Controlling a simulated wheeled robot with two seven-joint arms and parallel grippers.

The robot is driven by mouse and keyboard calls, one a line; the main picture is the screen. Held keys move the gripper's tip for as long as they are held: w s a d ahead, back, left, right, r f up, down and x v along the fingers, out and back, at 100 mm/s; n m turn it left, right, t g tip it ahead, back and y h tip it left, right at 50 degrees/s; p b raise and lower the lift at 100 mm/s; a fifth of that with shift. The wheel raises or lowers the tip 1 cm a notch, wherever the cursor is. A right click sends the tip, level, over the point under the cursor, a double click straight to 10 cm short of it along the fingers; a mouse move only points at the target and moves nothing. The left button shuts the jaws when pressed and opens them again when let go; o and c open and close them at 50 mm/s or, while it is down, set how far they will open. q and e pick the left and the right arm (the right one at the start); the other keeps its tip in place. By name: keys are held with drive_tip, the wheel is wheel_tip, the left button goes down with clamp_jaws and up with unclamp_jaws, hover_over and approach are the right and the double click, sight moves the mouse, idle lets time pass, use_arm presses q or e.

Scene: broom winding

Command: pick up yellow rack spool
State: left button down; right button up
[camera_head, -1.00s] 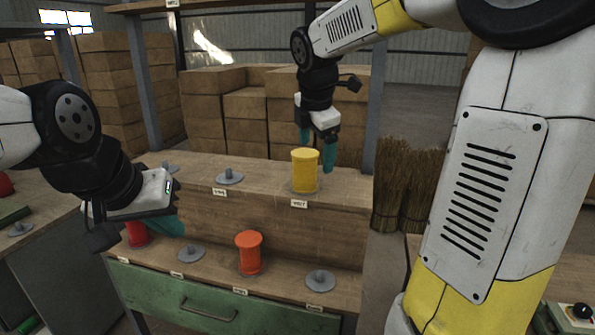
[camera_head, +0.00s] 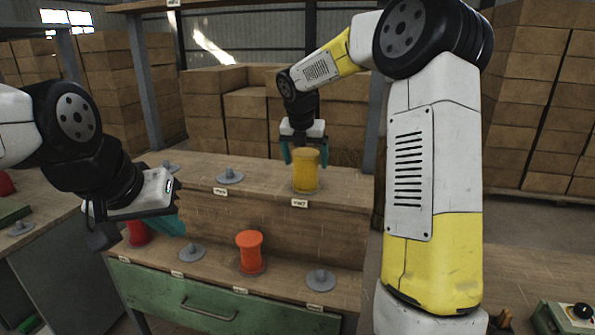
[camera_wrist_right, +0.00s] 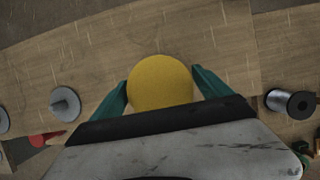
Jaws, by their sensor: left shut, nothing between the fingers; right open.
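The yellow spool (camera_head: 305,171) stands upright on the upper shelf of the rack, behind a small white label. My right gripper (camera_head: 303,153) is open just behind and above it, its teal fingers at the two sides of the spool's top. In the right wrist view the round yellow top (camera_wrist_right: 160,83) of the spool lies between the open teal fingers (camera_wrist_right: 161,88); I cannot tell whether either finger touches it. My left gripper (camera_head: 172,224) is shut and empty at the left, in front of the rack, partly hiding a red spool (camera_head: 137,234).
An orange-red spool (camera_head: 249,252) stands on the lower shelf. Empty grey peg holders stand on the upper shelf (camera_head: 230,176) and lower shelf (camera_head: 320,280). A green drawer (camera_head: 200,305) is below. Stacked cardboard boxes (camera_head: 215,110) fill the back.

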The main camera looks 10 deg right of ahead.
drive_tip(key=x, duration=0.2)
drive_tip(key=shift+w+f, duration=0.1)
drive_tip(key=shift+f, duration=0.15)
drive_tip(key=shift+r, duration=0.1)
drive_tip(key=c, duration=1.5)
